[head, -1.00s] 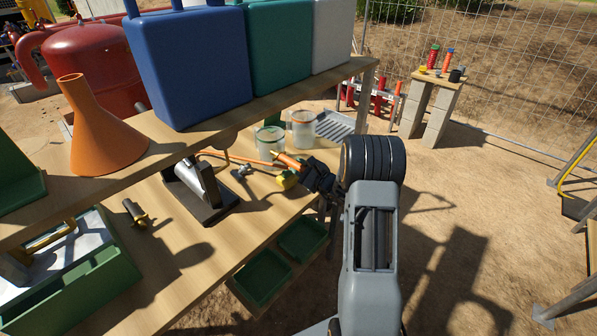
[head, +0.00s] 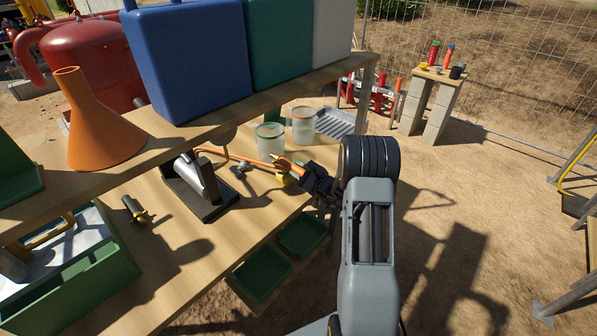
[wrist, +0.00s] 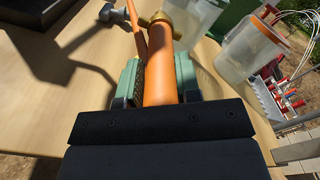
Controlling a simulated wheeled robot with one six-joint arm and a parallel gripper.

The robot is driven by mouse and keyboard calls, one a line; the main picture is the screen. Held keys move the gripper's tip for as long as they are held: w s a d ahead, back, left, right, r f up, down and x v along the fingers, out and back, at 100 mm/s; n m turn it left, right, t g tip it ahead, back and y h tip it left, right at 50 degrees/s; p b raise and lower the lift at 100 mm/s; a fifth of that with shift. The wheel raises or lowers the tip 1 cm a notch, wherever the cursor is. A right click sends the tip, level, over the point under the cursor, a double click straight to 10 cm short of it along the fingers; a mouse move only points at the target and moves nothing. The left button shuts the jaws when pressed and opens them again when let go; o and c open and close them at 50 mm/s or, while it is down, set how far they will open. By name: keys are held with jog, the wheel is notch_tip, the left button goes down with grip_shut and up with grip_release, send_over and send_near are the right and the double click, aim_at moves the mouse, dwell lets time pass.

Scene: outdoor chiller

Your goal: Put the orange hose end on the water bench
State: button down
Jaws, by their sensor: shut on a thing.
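My gripper (head: 302,179) is at the right end of the wooden bench (head: 225,222), low over its lower top. It is shut on the orange hose end (wrist: 160,60), which has a brass collar at its far end in the wrist view. In the head view the orange hose end (head: 287,163) points away from the gripper to the upper left. The orange hose (head: 215,152) runs from it leftward along the bench. I cannot tell whether the hose end touches the bench top. Which bench is the water bench is not marked in the views.
Two clear jars, one green-rimmed (head: 270,137) and one orange-rimmed (head: 303,125), stand just beyond the gripper. A grey ridged tray (head: 338,122) lies behind them. A shelf with an orange funnel (head: 98,125) and a blue container (head: 187,62) overhangs the bench. A small block table (head: 440,74) stands back right.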

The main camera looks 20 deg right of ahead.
jog(key=shift+f, duration=0.1)
jog(key=c, duration=0.8)
grip_release()
jog(key=shift+r+p, duration=0.75)
jog(key=shift+p, duration=0.15)
jog(key=b+v, duration=0.2)
jog(key=v, duration=1)
jog(key=shift+f, duration=0.1)
